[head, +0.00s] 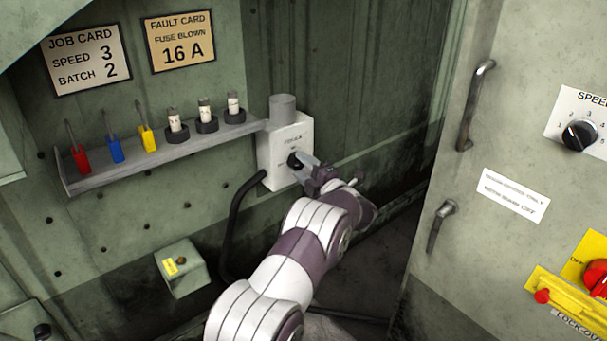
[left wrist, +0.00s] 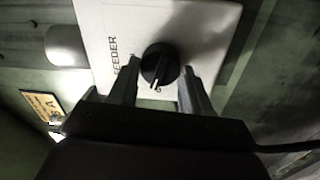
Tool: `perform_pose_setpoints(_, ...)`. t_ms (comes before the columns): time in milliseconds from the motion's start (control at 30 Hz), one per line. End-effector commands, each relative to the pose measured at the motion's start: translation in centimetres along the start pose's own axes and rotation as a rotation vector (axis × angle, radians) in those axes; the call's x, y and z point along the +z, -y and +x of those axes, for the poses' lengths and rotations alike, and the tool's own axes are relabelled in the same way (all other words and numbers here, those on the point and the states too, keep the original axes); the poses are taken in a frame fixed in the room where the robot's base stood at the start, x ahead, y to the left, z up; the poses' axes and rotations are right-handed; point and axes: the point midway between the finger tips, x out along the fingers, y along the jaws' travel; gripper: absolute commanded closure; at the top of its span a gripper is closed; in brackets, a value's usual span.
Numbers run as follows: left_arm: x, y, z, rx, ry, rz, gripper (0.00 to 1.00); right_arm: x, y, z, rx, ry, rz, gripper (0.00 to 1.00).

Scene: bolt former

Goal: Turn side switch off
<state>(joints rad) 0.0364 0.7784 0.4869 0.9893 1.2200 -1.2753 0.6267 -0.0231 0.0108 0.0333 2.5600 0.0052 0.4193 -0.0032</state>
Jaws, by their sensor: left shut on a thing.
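The side switch is a black rotary knob (head: 293,160) on a white box (head: 277,146) fixed to the green wall. In the left wrist view the knob (left wrist: 160,60) shows close up, and the box (left wrist: 205,20) bears the word FEEDER. My right gripper is out of view.
A shelf (head: 160,158) with red, blue and yellow handled tools and several fuses runs left of the box. A black cable (head: 234,220) hangs below it. The cabinet door (head: 440,290) with handle (head: 475,105), speed dial (head: 579,135) and red switch (head: 597,277) stands at right.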

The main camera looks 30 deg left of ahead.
Motion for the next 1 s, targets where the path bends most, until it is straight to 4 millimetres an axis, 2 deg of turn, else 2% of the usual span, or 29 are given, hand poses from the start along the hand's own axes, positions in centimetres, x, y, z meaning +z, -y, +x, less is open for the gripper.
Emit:
perform_pose_setpoints(100,0.1,0.5,-0.1,0.0,-0.005,-0.083,0.82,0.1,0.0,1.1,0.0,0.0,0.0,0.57)
perform_pose_setpoints(400,0.1,0.4,-0.1,0.001,-0.017,-0.237,0.82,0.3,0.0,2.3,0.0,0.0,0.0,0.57)
perform_pose_setpoints(1000,0.1,0.2,-0.1,0.001,-0.022,-0.297,0.82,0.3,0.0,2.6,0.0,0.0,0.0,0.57)
